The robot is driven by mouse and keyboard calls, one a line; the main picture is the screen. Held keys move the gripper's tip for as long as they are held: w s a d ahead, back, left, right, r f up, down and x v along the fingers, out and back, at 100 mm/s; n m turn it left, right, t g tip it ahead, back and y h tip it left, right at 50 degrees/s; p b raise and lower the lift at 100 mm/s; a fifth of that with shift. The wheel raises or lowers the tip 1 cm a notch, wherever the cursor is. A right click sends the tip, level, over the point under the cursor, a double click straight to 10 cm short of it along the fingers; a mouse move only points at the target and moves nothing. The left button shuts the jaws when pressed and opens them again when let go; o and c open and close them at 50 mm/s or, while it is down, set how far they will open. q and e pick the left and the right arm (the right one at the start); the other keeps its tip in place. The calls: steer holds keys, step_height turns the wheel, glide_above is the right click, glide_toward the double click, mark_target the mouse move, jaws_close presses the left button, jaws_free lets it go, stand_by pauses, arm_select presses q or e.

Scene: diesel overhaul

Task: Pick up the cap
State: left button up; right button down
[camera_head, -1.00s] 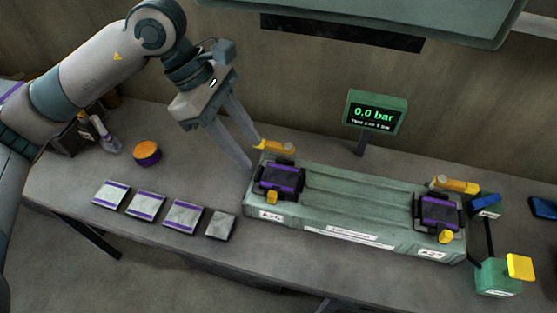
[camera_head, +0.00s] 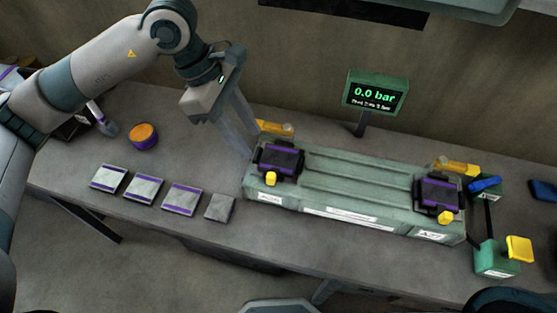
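No part is clearly marked as the cap. A round purple piece with an orange top (camera_head: 143,136) stands on the bench at the left and may be it. My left gripper (camera_head: 251,145) points down at the left end of the long green fixture (camera_head: 345,179), right of the round piece and well apart from it. Its two long fingers are spread, with nothing seen between them. The fingertips are close to the yellow lever (camera_head: 274,128) at the fixture's back left; whether they touch it I cannot tell. My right gripper is not in view.
Several flat plates (camera_head: 146,188) lie in a row along the bench's front left. A pressure display (camera_head: 375,94) reading 0.0 bar stands behind the fixture. Bare bench lies between the round piece and the fixture.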

arm_select(q)
glide_toward(270, 175)
steer(key=d+f, duration=0.1)
steer(key=f, duration=0.1)
steer(key=shift+s+d+f+b, duration=0.1)
steer(key=shift+d+f+b, duration=0.3)
steer(key=shift+f, duration=0.1)
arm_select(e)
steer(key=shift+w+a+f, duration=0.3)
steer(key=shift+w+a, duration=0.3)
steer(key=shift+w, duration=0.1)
arm_select(q)
steer(key=shift+f, duration=0.1)
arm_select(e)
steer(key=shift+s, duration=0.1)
